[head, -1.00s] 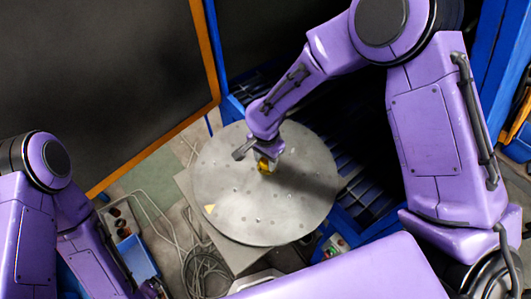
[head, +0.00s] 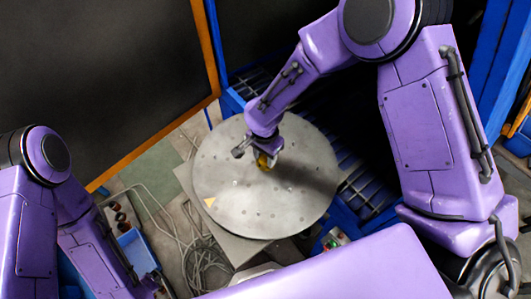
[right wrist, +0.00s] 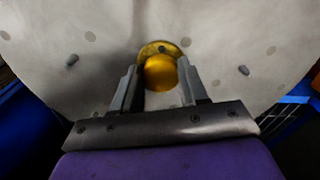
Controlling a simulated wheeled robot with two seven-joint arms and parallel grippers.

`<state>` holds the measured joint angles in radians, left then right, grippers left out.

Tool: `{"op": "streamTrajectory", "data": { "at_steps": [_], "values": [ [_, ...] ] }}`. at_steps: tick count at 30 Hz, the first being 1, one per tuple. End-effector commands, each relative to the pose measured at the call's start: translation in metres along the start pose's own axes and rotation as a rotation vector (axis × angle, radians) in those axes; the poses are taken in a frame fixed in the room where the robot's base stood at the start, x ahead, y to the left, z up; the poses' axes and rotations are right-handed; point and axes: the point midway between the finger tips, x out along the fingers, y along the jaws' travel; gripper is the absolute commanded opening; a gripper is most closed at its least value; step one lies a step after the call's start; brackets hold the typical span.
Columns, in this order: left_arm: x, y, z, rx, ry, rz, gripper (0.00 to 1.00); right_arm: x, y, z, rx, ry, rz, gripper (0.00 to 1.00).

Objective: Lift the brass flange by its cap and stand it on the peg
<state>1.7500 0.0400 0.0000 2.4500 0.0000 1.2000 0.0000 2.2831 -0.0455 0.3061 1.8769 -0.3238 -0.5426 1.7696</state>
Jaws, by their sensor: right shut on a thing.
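The brass flange (right wrist: 160,48) shows in the right wrist view as a yellow disc with a round ball-like cap (right wrist: 160,73) in front of it. My right gripper (right wrist: 157,78) has its two grey fingers on either side of the cap, shut on it. In the head view the flange (head: 264,161) is a small yellow piece under my right gripper (head: 266,156), over the round grey plate (head: 215,180). I cannot tell whether the flange touches the plate. Small studs and holes dot the plate; I cannot tell which is the peg. My left gripper is not in view.
A blue bin (head: 138,252) and coiled cables (head: 205,265) lie at lower left. A dark panel with an orange edge (head: 150,144) stands at left. Blue framework (head: 232,103) stands behind the plate.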

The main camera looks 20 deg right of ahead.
Motion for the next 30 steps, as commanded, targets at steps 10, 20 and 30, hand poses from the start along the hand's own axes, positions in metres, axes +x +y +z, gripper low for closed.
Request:
{"op": "streamTrajectory", "data": {
  "at_steps": [10, 20, 30],
  "values": [
    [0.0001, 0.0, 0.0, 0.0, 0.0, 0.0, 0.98, 0.0017, -0.0004, 0.0008, 0.0, 0.001, -0.001, 0.13],
    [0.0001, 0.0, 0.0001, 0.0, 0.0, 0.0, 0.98, 0.0018, -0.0003, 0.0009, 0.0, 0.0, -0.001, 0.76],
    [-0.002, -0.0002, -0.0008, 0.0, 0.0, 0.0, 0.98, -0.0015, -0.0003, 0.0008, 0.0, 0.001, -0.001, 0.86]
  ]
}}
